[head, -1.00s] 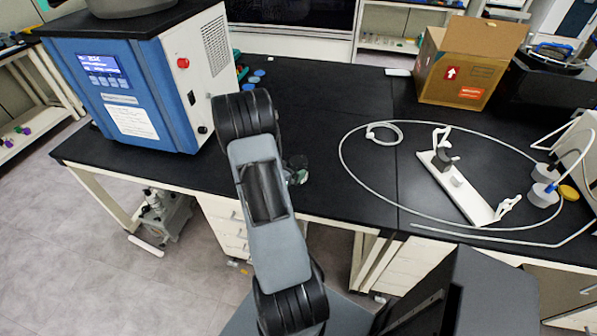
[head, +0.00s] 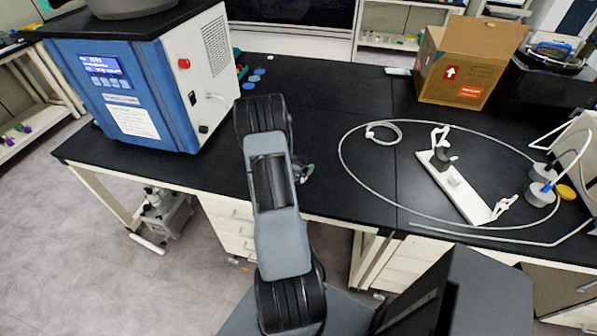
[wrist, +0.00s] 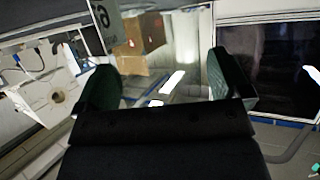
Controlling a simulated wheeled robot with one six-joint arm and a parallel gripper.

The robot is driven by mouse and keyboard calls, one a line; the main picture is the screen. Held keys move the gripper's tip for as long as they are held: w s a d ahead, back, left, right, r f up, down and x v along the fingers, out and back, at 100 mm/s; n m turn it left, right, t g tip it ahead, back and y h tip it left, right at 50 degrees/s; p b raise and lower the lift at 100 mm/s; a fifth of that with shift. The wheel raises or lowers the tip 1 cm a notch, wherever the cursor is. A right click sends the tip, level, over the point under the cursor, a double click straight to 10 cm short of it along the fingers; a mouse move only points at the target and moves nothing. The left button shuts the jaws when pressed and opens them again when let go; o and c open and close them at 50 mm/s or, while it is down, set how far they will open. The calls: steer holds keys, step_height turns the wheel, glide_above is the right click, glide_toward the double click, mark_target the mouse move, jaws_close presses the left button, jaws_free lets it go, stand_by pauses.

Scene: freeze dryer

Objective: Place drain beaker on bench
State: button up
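The drain beaker appears as a clear, pale, glassy shape (wrist: 165,62) between my fingers in the wrist view. Bright glints show on it, and its outline is faint against the background. My gripper (wrist: 158,82) has its two dark green finger pads set wide apart, one at each side of this clear shape, and seems shut on it. In the head view my arm hides most of the gripper and the beaker. The black bench (head: 345,95) runs behind and to the right of my arm.
A blue and white freeze dryer (head: 135,95) stands on the bench at left. A cardboard box (head: 465,60) is at the back right. A looped tube (head: 345,165) and a white holder (head: 455,185) lie at right. The bench middle is clear.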

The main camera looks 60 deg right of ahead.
steer(key=c, duration=0.9)
steer(key=shift+r, duration=0.15)
steer(key=shift+r, duration=0.25)
steer(key=s+a+r+b, duration=0.2)
steer(key=a+r, duration=0.1)
steer(key=r, duration=0.1)
steer(key=s+a+r+b, duration=0.3)
steer(key=a+r, duration=0.1)
steer(key=s+a+r+b, duration=0.3)
steer(key=a+r, duration=0.1)
steer(key=shift+a, duration=0.15)
